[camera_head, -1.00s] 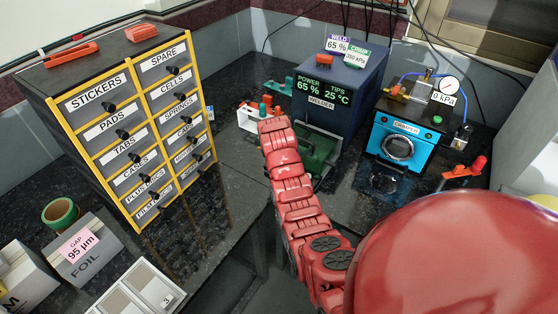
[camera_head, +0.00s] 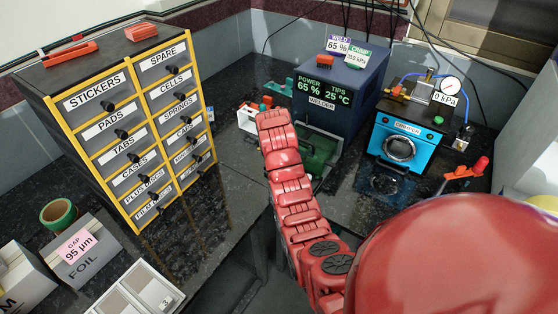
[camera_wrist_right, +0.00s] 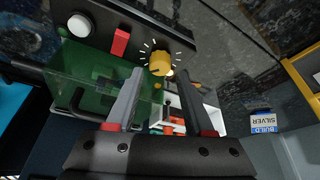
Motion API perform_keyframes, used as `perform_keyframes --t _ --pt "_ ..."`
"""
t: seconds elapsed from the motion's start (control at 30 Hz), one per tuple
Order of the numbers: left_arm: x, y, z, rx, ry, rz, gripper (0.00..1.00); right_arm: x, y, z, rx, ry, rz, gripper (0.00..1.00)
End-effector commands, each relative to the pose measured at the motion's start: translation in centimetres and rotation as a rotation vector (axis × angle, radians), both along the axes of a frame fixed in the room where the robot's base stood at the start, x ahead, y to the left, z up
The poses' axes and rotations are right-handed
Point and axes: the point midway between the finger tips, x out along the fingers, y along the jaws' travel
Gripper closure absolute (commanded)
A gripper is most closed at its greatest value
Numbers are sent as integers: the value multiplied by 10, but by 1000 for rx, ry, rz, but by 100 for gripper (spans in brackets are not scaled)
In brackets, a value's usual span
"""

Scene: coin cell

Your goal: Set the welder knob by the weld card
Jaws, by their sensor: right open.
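The welder (camera_head: 350,85) is a dark blue box at the back middle; its display reads POWER 65 % and TIPS 25 °C. The weld card (camera_head: 338,45) on top reads 65 %. In the right wrist view the yellow welder knob (camera_wrist_right: 160,63) sits on the dark panel within a ring of white tick marks. My right gripper (camera_wrist_right: 157,75) is open, with its two fingertips on either side of the knob's near side; I cannot tell whether they touch it. In the head view my red arm hides this gripper and the knob. My left gripper is not in view.
A green transparent guard (camera_wrist_right: 95,85), a red switch (camera_wrist_right: 121,40) and a white button (camera_wrist_right: 80,25) are near the knob. The blue crimper (camera_head: 403,140) stands right of the welder. A labelled drawer cabinet (camera_head: 125,120) stands left. A crimp card (camera_head: 356,58) reads 350 kPa.

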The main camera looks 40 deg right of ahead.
Motion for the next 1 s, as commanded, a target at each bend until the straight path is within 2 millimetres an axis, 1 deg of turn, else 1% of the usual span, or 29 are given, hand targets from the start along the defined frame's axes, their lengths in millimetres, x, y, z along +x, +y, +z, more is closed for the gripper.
perform_keyframes --t 0.03,0.07,0.1,0.2,0.4,0.6,0.7,0.83,1.0 --pt "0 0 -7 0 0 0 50 -1 3 10 -4 -8 1 47" --pt "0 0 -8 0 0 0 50 -4 5 17 -3 -8 2 47" --pt "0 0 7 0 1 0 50 -7 8 37 -2 -6 1 47" --pt "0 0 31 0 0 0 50 -15 16 62 1 0 3 47" --pt "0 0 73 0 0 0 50 -23 23 90 2 -1 1 47" --pt "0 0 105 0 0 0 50 -31 31 112 3 1 3 47" --pt "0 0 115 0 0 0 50 -33 33 121 1 0 0 47" --pt "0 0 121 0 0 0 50 -36 36 125 0 0 1 47" --pt "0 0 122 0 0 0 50 -37 36 125 0 0 1 47"
